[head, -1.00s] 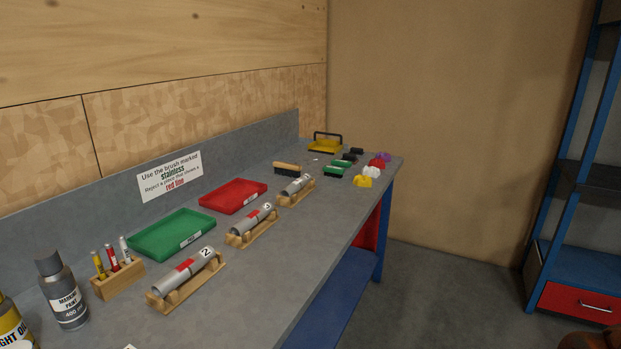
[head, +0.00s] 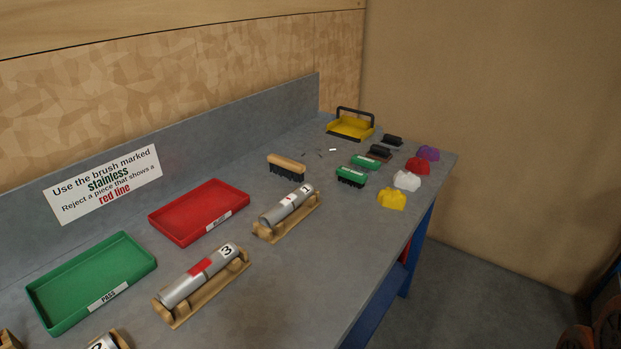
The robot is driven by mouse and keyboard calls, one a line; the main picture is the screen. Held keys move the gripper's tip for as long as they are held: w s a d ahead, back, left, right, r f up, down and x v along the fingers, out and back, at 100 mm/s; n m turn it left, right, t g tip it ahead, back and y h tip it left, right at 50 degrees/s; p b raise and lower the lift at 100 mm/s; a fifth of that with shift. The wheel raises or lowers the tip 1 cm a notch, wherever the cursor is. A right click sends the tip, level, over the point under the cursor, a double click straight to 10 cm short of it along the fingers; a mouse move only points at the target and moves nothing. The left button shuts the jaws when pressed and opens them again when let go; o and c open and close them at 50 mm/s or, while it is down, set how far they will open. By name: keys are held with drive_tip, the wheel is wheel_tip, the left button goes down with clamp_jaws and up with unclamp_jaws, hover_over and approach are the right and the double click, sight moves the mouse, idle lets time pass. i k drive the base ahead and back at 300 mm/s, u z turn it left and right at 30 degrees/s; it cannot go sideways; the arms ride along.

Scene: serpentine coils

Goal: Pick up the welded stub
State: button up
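Silver metal stubs lie in wooden cradles on the grey bench. The stub numbered 3 (head: 187,289) has a red patch and rests in its cradle at lower left centre. The stub numbered 1 (head: 276,214) rests in a cradle (head: 264,234) farther back, with a small red mark beside its label. A third stub (head: 104,344) is cut off at the bottom edge. I cannot tell which stub the task means; no weld is clear at this size. My gripper is not in view.
A green PASS tray (head: 75,282) and a red tray (head: 190,213) are empty. A wooden-backed brush (head: 287,164), green-backed brushes (head: 351,173), a yellow dustpan (head: 350,126) and coloured lumps (head: 391,198) stand farther back. A sign (head: 104,185) leans behind.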

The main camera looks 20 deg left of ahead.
sight(286, 206)
drive_tip(key=i, duration=1.05)
drive_tip(key=u, duration=3.2)
